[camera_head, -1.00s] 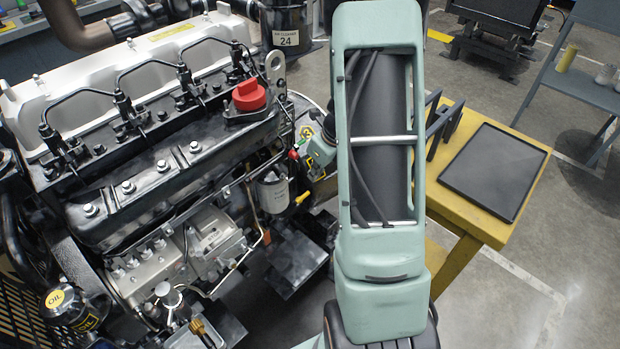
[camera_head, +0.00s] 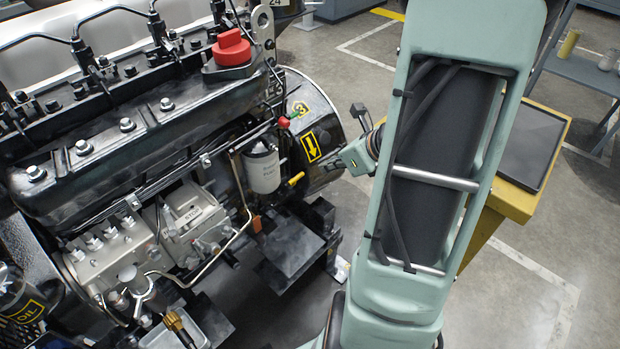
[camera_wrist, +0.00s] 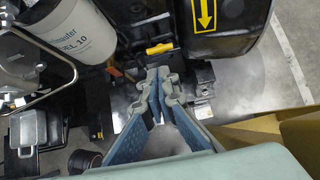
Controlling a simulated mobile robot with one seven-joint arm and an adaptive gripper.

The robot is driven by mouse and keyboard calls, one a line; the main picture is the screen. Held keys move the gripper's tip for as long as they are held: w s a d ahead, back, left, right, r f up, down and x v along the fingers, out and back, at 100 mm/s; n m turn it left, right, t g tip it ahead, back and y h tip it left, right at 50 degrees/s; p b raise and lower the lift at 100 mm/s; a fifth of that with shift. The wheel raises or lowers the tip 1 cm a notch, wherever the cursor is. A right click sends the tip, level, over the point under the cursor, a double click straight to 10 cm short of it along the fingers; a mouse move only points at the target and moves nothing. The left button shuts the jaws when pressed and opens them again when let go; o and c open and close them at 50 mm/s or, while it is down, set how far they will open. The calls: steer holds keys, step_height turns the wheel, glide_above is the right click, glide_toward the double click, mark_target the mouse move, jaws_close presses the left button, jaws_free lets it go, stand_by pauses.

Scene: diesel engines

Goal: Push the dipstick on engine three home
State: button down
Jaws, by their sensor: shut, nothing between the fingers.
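A yellow handle (camera_head: 296,178), which looks like the dipstick's, sticks out beside the white filter (camera_head: 262,170). It also shows in the wrist view (camera_wrist: 160,48). How far its stem is seated is hidden. My gripper (camera_head: 322,167) is just right of the handle in the head view. In the wrist view my gripper (camera_wrist: 158,78) is shut and empty, its fingertips just below the handle in the picture; I cannot tell whether they touch.
A red-tipped rod (camera_head: 284,122) stands above the filter. The black housing with a yellow arrow (camera_head: 311,146) is close behind my gripper. A yellow table with a black tray (camera_head: 530,145) stands at right. Open floor (camera_head: 500,290) lies in front of it.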

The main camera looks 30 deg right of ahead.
mark_target(297, 178)
steer(key=b+x, duration=0.5)
steer(key=x, duration=0.7)
steer(key=shift+f, duration=0.25)
steer(key=shift+w+a+f, duration=0.2)
steer(key=shift+w+f, duration=0.2)
steer(key=shift+w, duration=0.1)
steer(key=b+x, duration=0.2)
steer(key=b, duration=0.1)
steer(key=shift+f, duration=0.5)
